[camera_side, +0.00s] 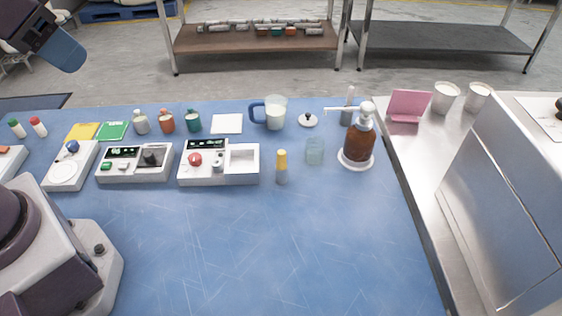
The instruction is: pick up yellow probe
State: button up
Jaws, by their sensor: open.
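The yellow probe (281,167) stands upright on the blue table, right of middle. Its top is yellow and its lower part grey. It is just right of a white instrument with a red knob (194,160) and left of a small clear glass jar (315,151). My gripper (68,56) shows at the top left corner, dark with a blue-grey end, raised above the table and far from the probe. It is open; the gap between its fingers cannot be made out from this side, and I see nothing held.
White instruments line the left. Behind stand several small bottles (166,122), a blue-handled jug (276,113) and a small lidded dish (308,120). A brown pump bottle (358,140) stands right of the jar. The front of the blue table (270,250) is clear.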

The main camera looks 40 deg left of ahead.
jog(key=shift+o, duration=0.2)
jog(key=shift+o, duration=0.6)
jog(key=shift+f, duration=0.1)
